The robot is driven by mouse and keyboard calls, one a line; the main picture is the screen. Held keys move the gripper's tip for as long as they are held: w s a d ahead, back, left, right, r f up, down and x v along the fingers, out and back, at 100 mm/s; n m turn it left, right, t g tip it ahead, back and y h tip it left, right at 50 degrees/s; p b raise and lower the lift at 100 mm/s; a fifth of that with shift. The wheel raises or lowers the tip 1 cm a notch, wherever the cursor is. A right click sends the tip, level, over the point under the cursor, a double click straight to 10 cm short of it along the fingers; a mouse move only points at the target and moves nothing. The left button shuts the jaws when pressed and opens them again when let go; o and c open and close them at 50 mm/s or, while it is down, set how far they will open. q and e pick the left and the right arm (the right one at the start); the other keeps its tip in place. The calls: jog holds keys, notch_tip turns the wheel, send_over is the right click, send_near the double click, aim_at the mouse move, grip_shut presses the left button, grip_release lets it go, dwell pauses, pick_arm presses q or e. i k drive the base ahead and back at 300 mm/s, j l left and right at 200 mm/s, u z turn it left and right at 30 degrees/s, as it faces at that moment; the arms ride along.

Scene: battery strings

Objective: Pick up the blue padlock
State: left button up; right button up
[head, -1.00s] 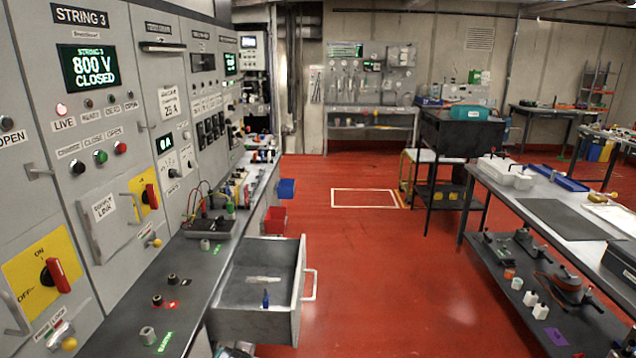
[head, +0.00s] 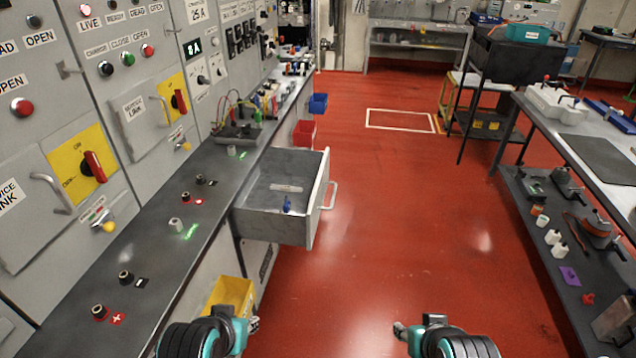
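A small blue object (head: 287,204), which looks like the blue padlock, stands in the open drawer (head: 270,226) below the bench. A pale flat item lies behind it in the drawer. My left gripper (head: 254,325) shows at the bottom of the head view, in front of the drawer and well apart from it. My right gripper (head: 399,328) is at the bottom right of it, over the red floor. Both are seen small and partly from behind, so their finger opening is unclear. Neither is near the blue object.
The dark bench (head: 150,250) with terminals runs along the panels at left. A yellow bin (head: 232,293) hangs below it by my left arm; red (head: 303,133) and blue (head: 318,103) bins hang farther off. A table (head: 606,165) with a lower shelf stands at right. The red floor between is clear.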

aim_at(288, 205)
jog(key=k+l+u, duration=0.1)
jog(key=l+u, duration=0.15)
jog(key=l, duration=0.2)
jog(key=i+u, duration=0.15)
jog(key=i, duration=0.25)
jog(key=i+l+u, duration=0.2)
jog(key=i, duration=0.2)
jog(key=i+l+u, duration=0.15)
jog(key=i, duration=0.25)
